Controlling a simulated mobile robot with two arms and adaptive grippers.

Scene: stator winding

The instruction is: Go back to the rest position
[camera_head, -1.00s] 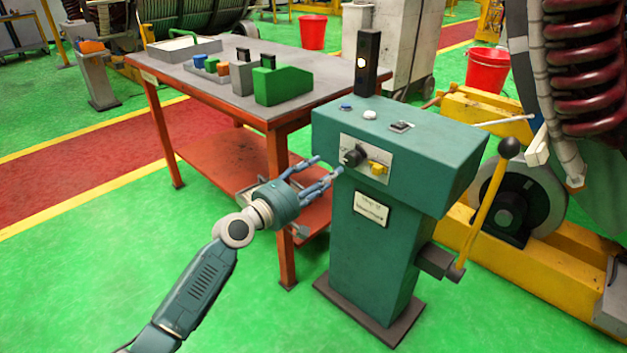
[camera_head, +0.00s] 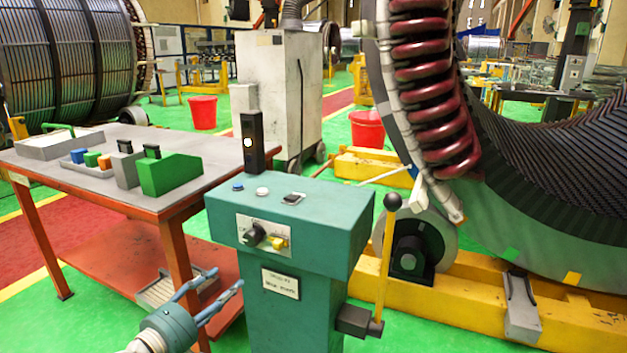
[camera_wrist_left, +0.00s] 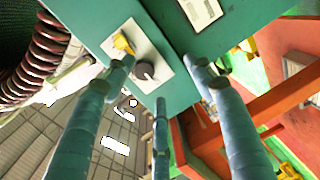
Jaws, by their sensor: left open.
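My left gripper (camera_head: 212,287) is at the lower left of the head view, in front of the green control pedestal (camera_head: 290,225). It is open and empty, its fingers spread and pointing toward the pedestal's left side. In the left wrist view the open fingers (camera_wrist_left: 160,95) frame the pedestal's panel, with a black knob (camera_wrist_left: 144,70) and a yellow switch (camera_wrist_left: 122,44) beyond them. No contact with the panel is visible. The same black knob (camera_head: 254,235) and yellow switch (camera_head: 279,242) show on the pedestal's front in the head view. My right gripper is not in view.
An orange-framed table (camera_head: 95,185) with bins and a green block (camera_head: 172,174) stands left of the pedestal. A lever with a black ball (camera_head: 392,202) rises at the pedestal's right. The large stator (camera_head: 530,225) on a yellow base fills the right.

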